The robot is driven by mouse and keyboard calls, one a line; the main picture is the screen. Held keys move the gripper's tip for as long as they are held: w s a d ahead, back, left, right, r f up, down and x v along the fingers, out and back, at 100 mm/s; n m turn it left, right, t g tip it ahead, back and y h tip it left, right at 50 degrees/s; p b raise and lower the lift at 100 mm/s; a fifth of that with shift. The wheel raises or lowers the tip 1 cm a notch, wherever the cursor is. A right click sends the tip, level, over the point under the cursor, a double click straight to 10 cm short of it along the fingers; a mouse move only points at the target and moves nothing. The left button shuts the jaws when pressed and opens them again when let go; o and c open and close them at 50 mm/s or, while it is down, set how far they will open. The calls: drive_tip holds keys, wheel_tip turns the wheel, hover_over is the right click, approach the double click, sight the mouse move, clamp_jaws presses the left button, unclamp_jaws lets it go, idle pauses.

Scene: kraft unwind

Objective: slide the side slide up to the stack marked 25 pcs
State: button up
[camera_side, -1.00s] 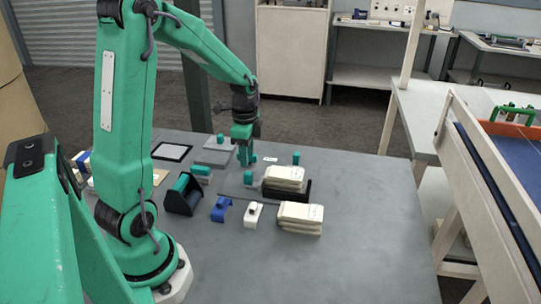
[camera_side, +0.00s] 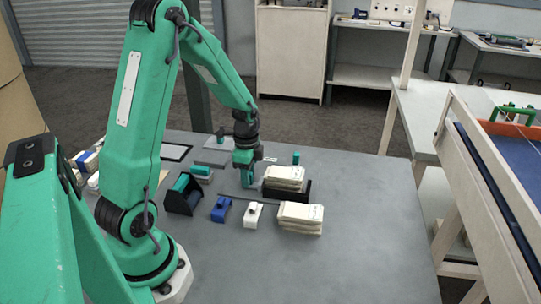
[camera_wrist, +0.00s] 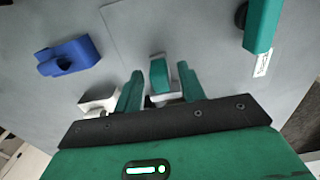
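My gripper (camera_side: 248,181) is low over the plate. In the wrist view, its two green fingers (camera_wrist: 160,72) stand apart on either side of a small teal block (camera_wrist: 159,76), with gaps showing beside it. This block looks like the side slide; in the side view my gripper hides it. Just right of my gripper, a stack of cream bags (camera_side: 284,174) sits in a black holder (camera_side: 301,194). A second cream stack (camera_side: 300,214) lies nearer the camera. No 25 pcs marking is readable on either.
A blue clip (camera_side: 221,209) and white clip (camera_side: 252,214) stand in front. A black holder with a teal roll (camera_side: 181,182) is left. Another teal upright (camera_side: 296,158) stands behind the stack; a teal post and label (camera_wrist: 262,63) show in the wrist view. Front right is clear.

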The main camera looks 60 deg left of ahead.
clamp_jaws()
drive_tip(key=shift+w+d, duration=1.15)
drive_tip(key=shift+w, duration=0.05)
unclamp_jaws()
drive_tip(key=shift+r, duration=0.15)
wheel_tip(320, 180, up, 8)
drive_tip(key=shift+f, duration=0.2)
